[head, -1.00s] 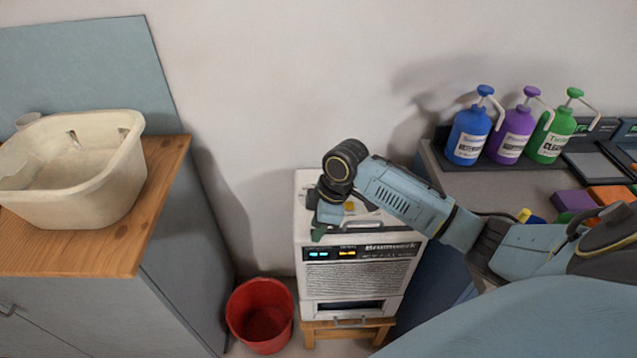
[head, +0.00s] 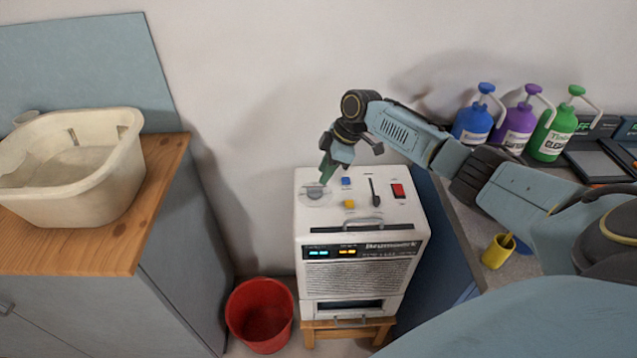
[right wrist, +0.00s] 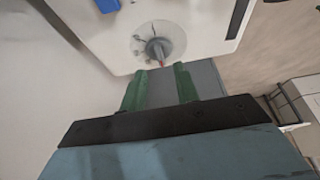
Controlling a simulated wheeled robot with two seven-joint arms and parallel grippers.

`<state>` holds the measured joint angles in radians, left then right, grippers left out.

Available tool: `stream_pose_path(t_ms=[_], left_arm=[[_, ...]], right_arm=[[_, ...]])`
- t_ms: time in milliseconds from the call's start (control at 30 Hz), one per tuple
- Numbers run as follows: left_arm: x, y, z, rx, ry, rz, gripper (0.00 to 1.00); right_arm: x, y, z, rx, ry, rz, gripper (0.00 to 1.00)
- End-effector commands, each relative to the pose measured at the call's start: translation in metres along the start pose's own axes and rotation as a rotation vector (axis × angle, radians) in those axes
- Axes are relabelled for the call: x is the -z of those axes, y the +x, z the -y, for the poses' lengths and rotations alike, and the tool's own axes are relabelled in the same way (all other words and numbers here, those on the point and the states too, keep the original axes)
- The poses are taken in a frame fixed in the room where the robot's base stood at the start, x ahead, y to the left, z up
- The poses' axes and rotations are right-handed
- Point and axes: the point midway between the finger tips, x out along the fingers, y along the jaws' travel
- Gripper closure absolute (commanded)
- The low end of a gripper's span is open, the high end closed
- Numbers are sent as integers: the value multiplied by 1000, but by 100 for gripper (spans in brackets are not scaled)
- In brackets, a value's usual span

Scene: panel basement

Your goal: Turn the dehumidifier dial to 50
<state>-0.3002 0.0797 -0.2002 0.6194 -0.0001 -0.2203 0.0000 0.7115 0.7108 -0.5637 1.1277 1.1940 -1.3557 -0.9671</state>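The dehumidifier (head: 358,275) is a white box with a front grille and lit display, standing on a small wooden stool. Its round dial (head: 315,193) is at the left of the top panel. In the right wrist view the dial (right wrist: 158,45) shows a grey knob with a red mark on a pale disc; its numbers are too small to read. My right gripper (head: 326,172) is above the dial. In the right wrist view its two green fingers (right wrist: 160,84) are apart, with nothing between them, just short of the knob. My left gripper is not in view.
The top panel also has a blue button (head: 346,181), a yellow button (head: 349,204), a black lever (head: 374,195), a red switch (head: 398,190) and a handle (head: 362,224). A red bucket (head: 261,315) stands on the floor at left. A counter with pump bottles is at right.

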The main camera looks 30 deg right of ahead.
Motion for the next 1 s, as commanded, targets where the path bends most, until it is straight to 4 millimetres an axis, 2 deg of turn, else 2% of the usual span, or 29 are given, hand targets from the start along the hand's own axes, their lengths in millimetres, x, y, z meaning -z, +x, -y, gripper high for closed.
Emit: stream_pose_path(t_ms=[100,300,667,900,1000], left_arm=[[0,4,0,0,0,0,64],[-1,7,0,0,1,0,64],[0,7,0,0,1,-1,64],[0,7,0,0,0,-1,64],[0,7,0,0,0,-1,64]], right_arm=[[0,23,0,2,0,-1,69],[1,44,0,0,0,-2,69],[1,48,0,-1,-1,-1,69],[0,48,0,-1,-1,-1,99],[0,48,0,-1,-1,-1,100]])
